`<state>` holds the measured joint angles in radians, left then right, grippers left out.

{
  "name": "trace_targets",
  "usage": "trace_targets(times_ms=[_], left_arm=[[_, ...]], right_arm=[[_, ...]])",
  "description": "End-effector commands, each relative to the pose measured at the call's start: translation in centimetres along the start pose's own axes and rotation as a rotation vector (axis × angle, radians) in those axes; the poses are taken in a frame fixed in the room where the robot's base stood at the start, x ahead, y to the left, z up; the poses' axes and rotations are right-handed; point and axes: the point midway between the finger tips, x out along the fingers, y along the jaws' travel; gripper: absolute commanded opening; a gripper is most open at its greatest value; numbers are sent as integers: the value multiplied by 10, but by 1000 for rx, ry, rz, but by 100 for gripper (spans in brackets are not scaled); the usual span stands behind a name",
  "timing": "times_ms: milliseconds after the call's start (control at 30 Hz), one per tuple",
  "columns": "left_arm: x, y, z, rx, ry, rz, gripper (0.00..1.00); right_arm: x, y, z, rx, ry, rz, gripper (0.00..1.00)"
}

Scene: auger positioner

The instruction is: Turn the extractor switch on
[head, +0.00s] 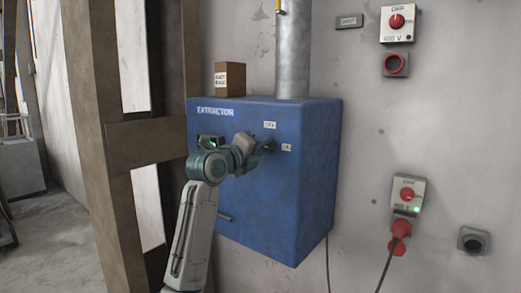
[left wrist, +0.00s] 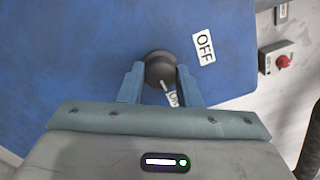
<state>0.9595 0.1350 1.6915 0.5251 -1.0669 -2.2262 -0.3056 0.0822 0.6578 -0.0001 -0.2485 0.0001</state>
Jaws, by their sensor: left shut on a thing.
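The blue extractor box (head: 220,135) hangs on the wall, with the word EXTRACTOR at its upper left. Its switch is a dark round knob (left wrist: 158,66) on the front face. The OFF label (left wrist: 204,47) is up and right of the knob in the left wrist view, and the ON label (left wrist: 174,99) is below it, partly covered by a finger. A pale mark on the knob points down toward the ON label. My left gripper (head: 262,146) is shut on the knob, one finger on each side. My right gripper is not in view.
A small brown box (head: 230,79) and a metal duct (head: 293,50) stand on top of the extractor. Wall switches with red knobs (head: 396,21) and a socket with a red plug (head: 402,229) are to the right. A wooden post (head: 98,130) stands left.

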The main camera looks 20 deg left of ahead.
Motion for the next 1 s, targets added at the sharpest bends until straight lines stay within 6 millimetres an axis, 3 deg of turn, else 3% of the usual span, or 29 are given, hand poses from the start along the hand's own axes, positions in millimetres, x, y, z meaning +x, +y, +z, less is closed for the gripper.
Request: trace_targets(times_ms=[267, 300, 400, 767, 1000], left_arm=[[0, 3, -2, -1, 5, 5, 8], [0, 3, -2, -1, 5, 5, 34], [0, 2, -2, -1, 4, 4, 52], [-5, 2, -1, 0, 1, 2, 52], [-47, 5, -1, 4, -2, 1, 52]], right_arm=[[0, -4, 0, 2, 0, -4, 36], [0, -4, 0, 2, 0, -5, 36], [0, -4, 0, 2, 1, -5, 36], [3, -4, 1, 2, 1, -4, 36], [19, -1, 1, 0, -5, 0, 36]])
